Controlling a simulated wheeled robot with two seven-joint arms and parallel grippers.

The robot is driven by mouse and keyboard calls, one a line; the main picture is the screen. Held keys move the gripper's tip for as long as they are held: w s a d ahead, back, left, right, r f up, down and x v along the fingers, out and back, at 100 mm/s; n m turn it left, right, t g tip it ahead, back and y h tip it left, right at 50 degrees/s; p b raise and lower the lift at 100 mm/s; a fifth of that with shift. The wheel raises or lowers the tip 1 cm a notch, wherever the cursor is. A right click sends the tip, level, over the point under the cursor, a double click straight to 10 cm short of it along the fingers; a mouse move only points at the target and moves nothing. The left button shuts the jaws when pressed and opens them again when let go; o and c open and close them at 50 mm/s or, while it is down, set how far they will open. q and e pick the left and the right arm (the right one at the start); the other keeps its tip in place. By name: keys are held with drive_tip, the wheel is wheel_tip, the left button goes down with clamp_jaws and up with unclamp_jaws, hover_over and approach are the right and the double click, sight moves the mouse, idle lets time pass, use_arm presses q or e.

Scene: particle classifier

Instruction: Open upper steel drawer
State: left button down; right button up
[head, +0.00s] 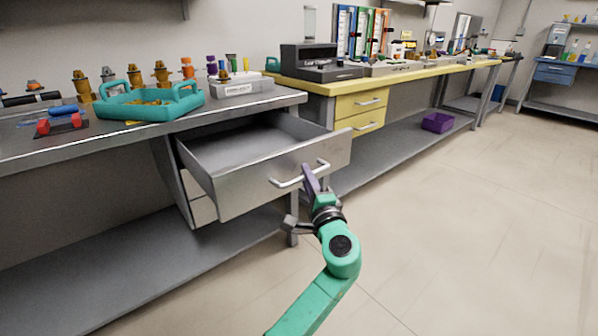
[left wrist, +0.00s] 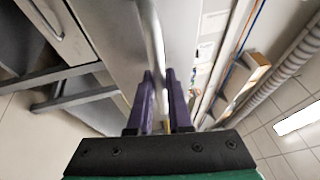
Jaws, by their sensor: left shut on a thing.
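The upper steel drawer (head: 240,190) stands pulled well out from under the grey bench, and its inside looks empty. Its bar handle (head: 284,183) is on the front panel. My left gripper (head: 313,178), with purple fingers on a green arm, is shut on the right part of this handle. In the left wrist view the two fingers (left wrist: 162,88) stand on either side of the handle bar (left wrist: 152,35). The fingers hide part of the bar. My right gripper is in neither view.
Lower drawers (head: 203,211) stay closed beneath. A teal tray (head: 150,103) and several small parts stand on the grey bench top (head: 90,142). A yellow bench with drawers (head: 360,102) adjoins on the right. The floor (head: 470,220) at right is clear.

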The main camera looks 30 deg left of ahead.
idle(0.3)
use_arm(q)
drive_tip(key=c, duration=0.8)
unclamp_jaws()
drive_tip(key=shift+c, duration=0.2)
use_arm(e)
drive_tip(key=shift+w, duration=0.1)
use_arm(q)
drive_tip(key=shift+d, duration=0.15)
drive_tip(key=p+v, duration=0.1)
drive_tip(key=v, duration=1.3)
drive_tip(key=shift+s+d, duration=0.15)
drive_tip(key=shift+s, duration=0.05)
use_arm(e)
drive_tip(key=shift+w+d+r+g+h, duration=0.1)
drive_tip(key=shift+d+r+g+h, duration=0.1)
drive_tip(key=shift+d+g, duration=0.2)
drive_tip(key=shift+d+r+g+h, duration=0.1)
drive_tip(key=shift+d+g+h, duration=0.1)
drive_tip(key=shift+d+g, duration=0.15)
use_arm(q)
drive_tip(key=shift+f, duration=0.2)
